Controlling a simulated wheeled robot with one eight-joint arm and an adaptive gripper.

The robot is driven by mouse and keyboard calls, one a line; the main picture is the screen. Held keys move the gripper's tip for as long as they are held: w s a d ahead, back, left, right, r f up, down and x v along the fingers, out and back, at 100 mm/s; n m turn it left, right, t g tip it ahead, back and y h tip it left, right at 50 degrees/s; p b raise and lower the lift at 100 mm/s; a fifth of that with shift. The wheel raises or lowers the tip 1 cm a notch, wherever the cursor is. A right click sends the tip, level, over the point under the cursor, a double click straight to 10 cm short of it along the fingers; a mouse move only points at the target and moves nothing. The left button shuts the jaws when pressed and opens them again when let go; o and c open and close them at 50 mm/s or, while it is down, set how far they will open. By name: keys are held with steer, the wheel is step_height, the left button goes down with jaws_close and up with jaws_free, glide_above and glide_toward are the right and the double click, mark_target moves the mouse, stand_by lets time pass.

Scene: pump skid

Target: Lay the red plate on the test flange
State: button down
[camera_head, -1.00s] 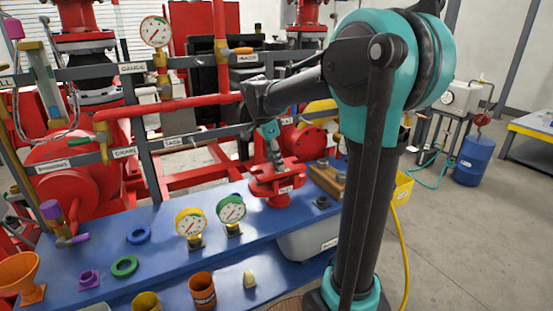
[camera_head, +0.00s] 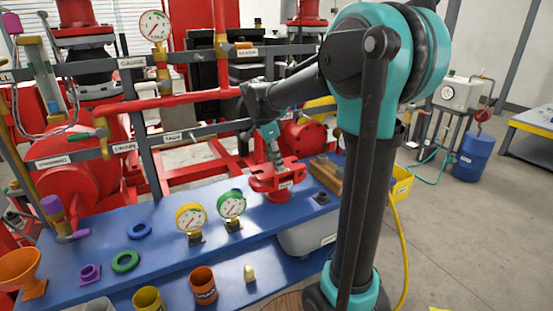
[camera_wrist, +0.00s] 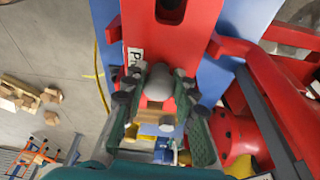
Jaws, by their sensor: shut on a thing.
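The test flange (camera_head: 277,193) is a red fitting standing on the blue bench, just left of my arm in the head view. My gripper (camera_head: 277,163) points down directly over it. In the wrist view my gripper (camera_wrist: 160,88) has its fingers closed around a grey rounded grip. That grip stands on a red labelled piece, which I take to be the red plate (camera_wrist: 150,35), with a dark opening towards the top edge. In the head view plate and flange blend in the same red, so I cannot tell whether they touch.
Two gauges, yellow (camera_head: 191,218) and green (camera_head: 232,205), stand on the bench (camera_head: 170,262) left of the flange. A wooden block (camera_head: 327,174) lies close on its right. Red pipes and a grey rail (camera_head: 200,131) run behind. Rings and cups occupy the bench's left.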

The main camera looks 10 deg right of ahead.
steer(key=c, duration=1.1)
jaws_free()
steer(key=shift+c, duration=0.2)
